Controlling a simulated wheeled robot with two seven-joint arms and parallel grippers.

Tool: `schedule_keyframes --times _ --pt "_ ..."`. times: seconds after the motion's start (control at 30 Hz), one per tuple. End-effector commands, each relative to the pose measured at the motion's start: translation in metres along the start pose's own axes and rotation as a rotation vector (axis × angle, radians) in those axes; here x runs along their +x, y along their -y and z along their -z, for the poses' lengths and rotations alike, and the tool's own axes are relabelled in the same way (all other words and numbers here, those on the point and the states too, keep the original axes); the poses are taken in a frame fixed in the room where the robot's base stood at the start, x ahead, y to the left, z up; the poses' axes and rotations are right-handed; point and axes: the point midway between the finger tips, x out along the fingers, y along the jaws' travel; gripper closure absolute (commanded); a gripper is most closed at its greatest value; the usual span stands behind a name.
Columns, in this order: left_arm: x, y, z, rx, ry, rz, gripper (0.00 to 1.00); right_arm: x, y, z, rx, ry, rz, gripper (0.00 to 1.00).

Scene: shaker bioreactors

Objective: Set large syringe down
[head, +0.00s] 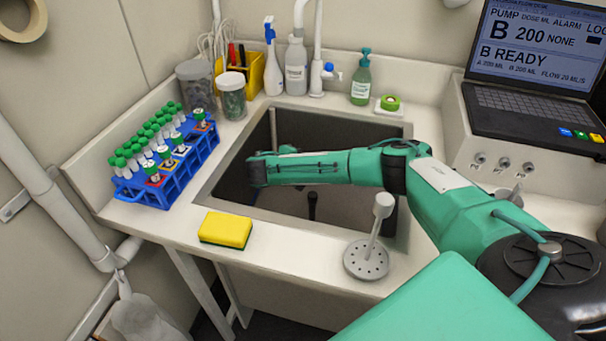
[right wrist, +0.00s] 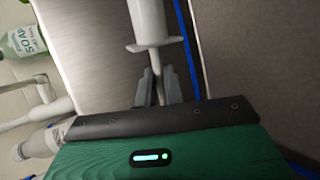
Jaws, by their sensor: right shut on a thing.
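My right arm reaches from the right across the sink in the head view, and its hand end (head: 257,171) is over the sink's left side. The fingers are hard to make out there. In the right wrist view my right gripper (right wrist: 160,88) is shut on the large syringe (right wrist: 149,25), a white barrel with a wide flange, gripped at the narrow part below the flange. The syringe's far end runs out of the top of that view. I cannot make out the syringe in the head view. My left gripper is not in view.
The sink (head: 225,168) lies under my arm. A blue rack (head: 150,198) of green-capped tubes stands left, a yellow sponge (head: 226,230) in front, and a perforated disc with a rod (head: 367,262) front right. Bottles and a laptop (head: 530,100) stand behind. Bare counter shows around the sponge.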

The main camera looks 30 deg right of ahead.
Motion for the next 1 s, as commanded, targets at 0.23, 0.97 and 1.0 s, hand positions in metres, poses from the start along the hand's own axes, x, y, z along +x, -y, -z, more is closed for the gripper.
schedule_keyframes --times 0.23,0.97,1.0 --pt "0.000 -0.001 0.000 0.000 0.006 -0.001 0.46 0.011 0.024 0.002 -0.001 0.001 0.000 1.00" --pt "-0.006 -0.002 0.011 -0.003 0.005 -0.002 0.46 0.027 0.053 0.004 0.000 0.000 0.001 1.00" --pt "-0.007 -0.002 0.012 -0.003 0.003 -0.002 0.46 0.027 0.054 0.004 0.000 0.001 0.000 1.00"
